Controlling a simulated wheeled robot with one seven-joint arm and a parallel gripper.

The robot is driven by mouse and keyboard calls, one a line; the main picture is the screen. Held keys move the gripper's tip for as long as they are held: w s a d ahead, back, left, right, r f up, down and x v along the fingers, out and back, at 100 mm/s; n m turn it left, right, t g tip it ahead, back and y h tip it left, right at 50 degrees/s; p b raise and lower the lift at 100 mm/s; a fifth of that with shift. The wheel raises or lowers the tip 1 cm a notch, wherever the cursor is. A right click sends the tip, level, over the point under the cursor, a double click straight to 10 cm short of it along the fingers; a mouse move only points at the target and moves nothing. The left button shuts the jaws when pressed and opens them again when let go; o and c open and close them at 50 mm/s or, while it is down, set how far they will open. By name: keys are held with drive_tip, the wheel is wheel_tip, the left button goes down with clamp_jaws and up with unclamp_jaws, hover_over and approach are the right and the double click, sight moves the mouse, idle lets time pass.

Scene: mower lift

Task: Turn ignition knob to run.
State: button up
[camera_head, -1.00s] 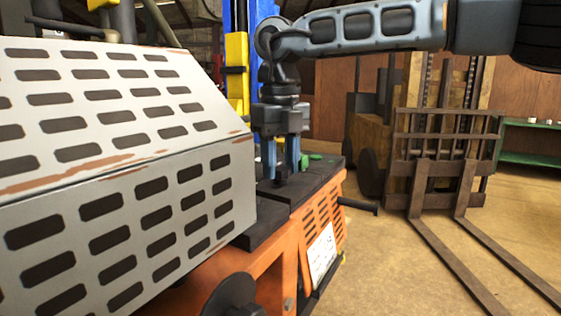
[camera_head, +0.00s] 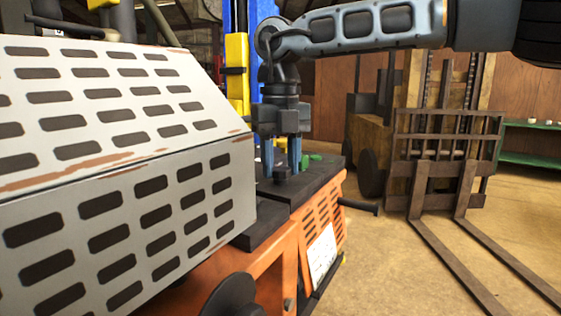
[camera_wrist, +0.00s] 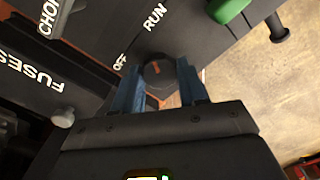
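The ignition knob (camera_wrist: 158,72) is a dark round knob with a small orange mark, on a black panel. White OFF (camera_wrist: 120,62) and RUN (camera_wrist: 154,17) labels lie beside it in the wrist view. I cannot tell exactly which label the mark points to. My gripper (camera_wrist: 160,84) points down at the panel with its two blue fingers on either side of the knob. They look slightly apart from it; contact is not clear. In the head view my gripper (camera_head: 282,168) is over the black top of the orange mower body (camera_head: 275,262), with the knob (camera_head: 282,173) between the fingertips.
A green control (camera_wrist: 228,10) and a black lever (camera_wrist: 278,30) are close by. CHOKE and FUSES labels are left of the knob. A slotted grey metal cover (camera_head: 120,190) stands left of my gripper. A forklift (camera_head: 440,150) stands at right, with open floor in front.

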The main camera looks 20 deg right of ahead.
sight(280, 168)
drive_tip(key=o, duration=0.5)
drive_tip(key=shift+c, duration=0.2)
drive_tip(key=shift+r, duration=3.9)
